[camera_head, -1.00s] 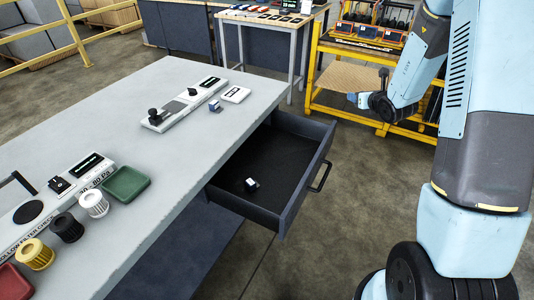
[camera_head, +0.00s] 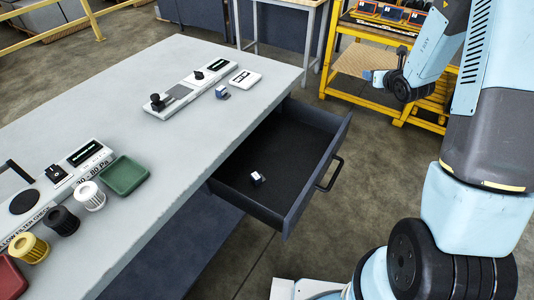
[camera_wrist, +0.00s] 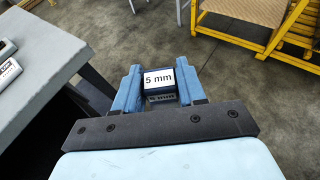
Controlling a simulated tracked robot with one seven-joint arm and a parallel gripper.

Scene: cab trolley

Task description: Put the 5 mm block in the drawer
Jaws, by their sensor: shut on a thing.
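My gripper (camera_wrist: 159,90) is shut on the 5 mm block (camera_wrist: 160,77), a dark block with a white "5 mm" label, seen between the blue fingers in the wrist view. In the head view my gripper (camera_head: 371,77) is in the air to the right of the table, beyond the drawer. The dark drawer (camera_head: 292,211) is pulled open from the table's right side. A small block with a white face (camera_head: 257,179) lies on its floor.
The grey table (camera_head: 185,150) carries a gauge strip (camera_head: 190,92), a small dark block (camera_head: 222,92), a white display (camera_head: 245,79), a green tray (camera_head: 123,176) and several filters. A yellow rack (camera_head: 375,95) stands behind my gripper. Bare floor lies right of the drawer.

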